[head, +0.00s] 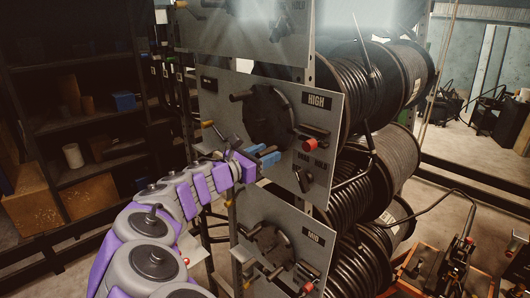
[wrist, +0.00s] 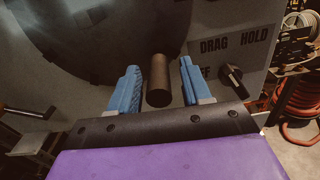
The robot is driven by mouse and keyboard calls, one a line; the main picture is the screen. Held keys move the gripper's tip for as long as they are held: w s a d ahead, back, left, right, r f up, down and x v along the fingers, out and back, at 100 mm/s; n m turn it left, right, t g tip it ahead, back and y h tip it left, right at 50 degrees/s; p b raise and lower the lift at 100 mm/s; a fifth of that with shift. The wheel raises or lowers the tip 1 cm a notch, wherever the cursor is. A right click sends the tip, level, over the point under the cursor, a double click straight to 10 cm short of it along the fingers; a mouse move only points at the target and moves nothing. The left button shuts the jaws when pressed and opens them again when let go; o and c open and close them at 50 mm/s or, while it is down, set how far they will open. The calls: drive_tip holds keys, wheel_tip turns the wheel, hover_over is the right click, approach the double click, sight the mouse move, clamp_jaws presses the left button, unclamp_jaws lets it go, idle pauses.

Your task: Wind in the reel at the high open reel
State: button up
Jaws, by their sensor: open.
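The high reel's panel (head: 325,120), labelled HIGH, carries a dark round crank disc (head: 270,115), which also fills the upper left of the wrist view (wrist: 95,40). A dark cylindrical handle (wrist: 158,85) sticks out toward the wrist camera. My gripper (head: 268,157) is at the lower part of this panel, just below the disc. In the wrist view its blue fingers (wrist: 160,72) are open on either side of the handle, with gaps showing on both sides. The high reel (head: 370,85), wound with dark hose, sits behind the panel.
A selector knob (wrist: 231,77) by the DRAG and HOLD labels lies right of the fingers. A red-ended lever (head: 310,145) juts out near my gripper. The MID panel (head: 285,250) is below. Shelves (head: 85,125) stand at left, an orange cart (head: 440,265) at lower right.

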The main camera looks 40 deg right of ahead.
drive_tip(key=shift+d+f, duration=0.1)
drive_tip(key=shift+d, duration=1.05)
drive_tip(key=shift+w+a+r, duration=0.1)
drive_tip(key=shift+a+r, duration=0.1)
drive_tip(key=shift+a, duration=0.55)
drive_tip(key=shift+a+r, duration=0.15)
drive_tip(key=shift+a, duration=0.6)
drive_tip(key=d, duration=0.2)
drive_tip(key=shift+d+f, duration=0.25)
drive_tip(key=shift+d, duration=0.05)
drive_tip(key=c, duration=0.5)
drive_tip(key=shift+c, duration=1.3)
clamp_jaws()
drive_tip(key=shift+w, duration=0.1)
